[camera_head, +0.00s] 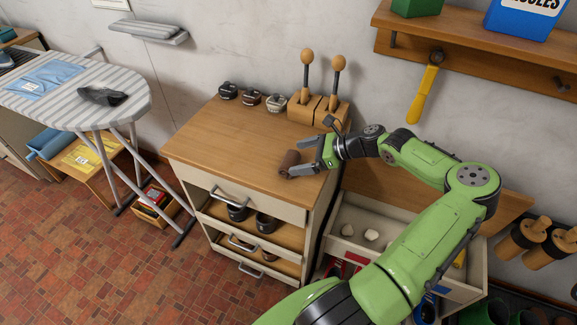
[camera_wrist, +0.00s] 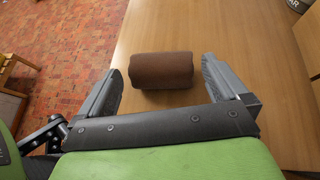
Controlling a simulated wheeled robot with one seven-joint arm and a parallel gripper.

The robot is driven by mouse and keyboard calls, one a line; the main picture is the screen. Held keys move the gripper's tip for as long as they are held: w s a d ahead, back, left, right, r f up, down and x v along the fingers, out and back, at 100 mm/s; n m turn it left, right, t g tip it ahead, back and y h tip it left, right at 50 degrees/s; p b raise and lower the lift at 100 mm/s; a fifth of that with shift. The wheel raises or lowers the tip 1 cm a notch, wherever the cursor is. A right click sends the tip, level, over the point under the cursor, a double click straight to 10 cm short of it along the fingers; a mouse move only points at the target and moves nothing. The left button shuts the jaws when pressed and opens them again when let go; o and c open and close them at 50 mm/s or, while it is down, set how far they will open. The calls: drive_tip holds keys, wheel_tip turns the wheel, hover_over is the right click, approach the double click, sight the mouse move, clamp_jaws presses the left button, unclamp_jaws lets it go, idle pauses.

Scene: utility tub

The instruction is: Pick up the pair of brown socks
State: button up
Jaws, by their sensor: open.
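The pair of brown socks (camera_head: 288,162) is a rolled brown bundle lying on the wooden top of the cabinet (camera_head: 225,140), near its right side. In the wrist view the brown socks (camera_wrist: 161,70) lie just ahead of my gripper, roughly centred between its two fingers. My gripper (camera_head: 305,158) is open and low over the cabinet top, to the right of the socks. In the wrist view the fingers of my gripper (camera_wrist: 160,80) stand apart on either side of the bundle, with a gap on each side. Nothing is held.
Several small dark and pale items, such as a tin (camera_head: 228,90), line the back of the cabinet top. A wooden holder (camera_head: 318,108) with two round-topped handles stands behind my gripper. An ironing board (camera_head: 75,92) stands to the left. The front left of the top is clear.

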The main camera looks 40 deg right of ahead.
sight(294, 159)
drive_tip(key=x, duration=0.3)
drive_tip(key=shift+w+f+b, duration=0.1)
drive_tip(key=shift+f+b, duration=0.05)
drive_tip(key=shift+b, duration=0.15)
drive_tip(key=shift+c, duration=0.3)
